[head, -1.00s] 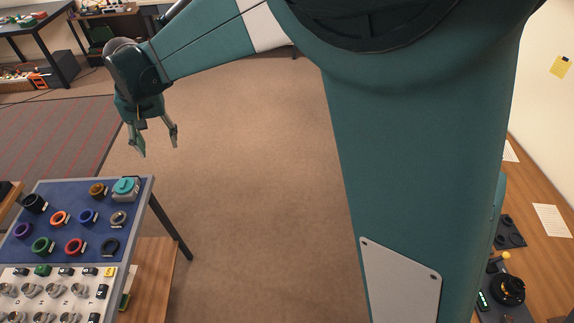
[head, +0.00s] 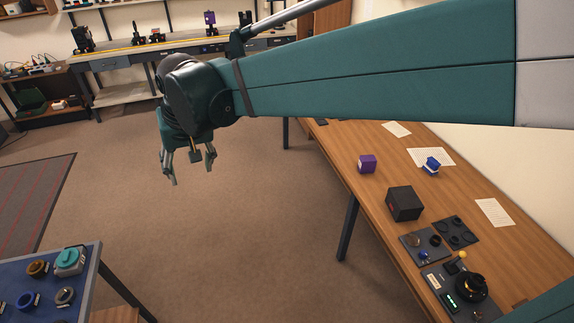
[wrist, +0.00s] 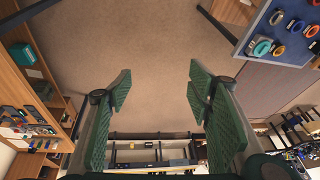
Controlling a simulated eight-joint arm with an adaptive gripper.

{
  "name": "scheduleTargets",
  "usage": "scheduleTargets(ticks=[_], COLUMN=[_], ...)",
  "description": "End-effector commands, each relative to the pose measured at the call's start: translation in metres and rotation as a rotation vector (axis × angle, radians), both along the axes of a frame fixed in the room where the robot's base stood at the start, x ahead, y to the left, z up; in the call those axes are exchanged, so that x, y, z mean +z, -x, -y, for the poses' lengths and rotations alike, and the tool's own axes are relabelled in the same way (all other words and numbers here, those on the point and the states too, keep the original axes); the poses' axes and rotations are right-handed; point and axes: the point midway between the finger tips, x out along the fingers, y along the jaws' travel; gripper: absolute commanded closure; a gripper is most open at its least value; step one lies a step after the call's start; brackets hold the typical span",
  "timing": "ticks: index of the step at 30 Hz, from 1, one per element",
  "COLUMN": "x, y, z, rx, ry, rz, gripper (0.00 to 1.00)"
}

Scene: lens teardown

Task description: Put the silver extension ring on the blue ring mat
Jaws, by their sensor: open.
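A small silver-grey ring (head: 65,295), which looks like the silver extension ring, lies on a blue surface (head: 87,283) at the lower left of the head view. The blue surface carries several coloured rings and also shows in the wrist view (wrist: 257,38) at the upper right. I cannot tell whether it is the blue ring mat; no other blue mat shows clearly. My gripper (head: 192,172) is open and empty over the floor, well apart from the rings. Its two green-padded fingers (wrist: 160,88) stand wide apart in the wrist view, with only floor between them.
A teal-topped piece (head: 69,260) and a brown ring (head: 37,267) are near the silver ring. Open carpet lies between.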

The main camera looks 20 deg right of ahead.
Motion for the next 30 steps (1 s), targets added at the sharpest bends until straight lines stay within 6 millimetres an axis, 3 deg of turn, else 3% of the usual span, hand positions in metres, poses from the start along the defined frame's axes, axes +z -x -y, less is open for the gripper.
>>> scheduleTargets(ticks=[3, 12, 30], x=[0.004, 0.010, -0.006], y=[0.012, 0.046, 0.128], z=[0.032, 0.102, 0.217], rx=[-0.017, -0.050, -0.118], ry=[-0.002, -0.001, 0.027], rz=[0.023, 0.083, 0.205], gripper=[0.49, 0.49, 0.49])
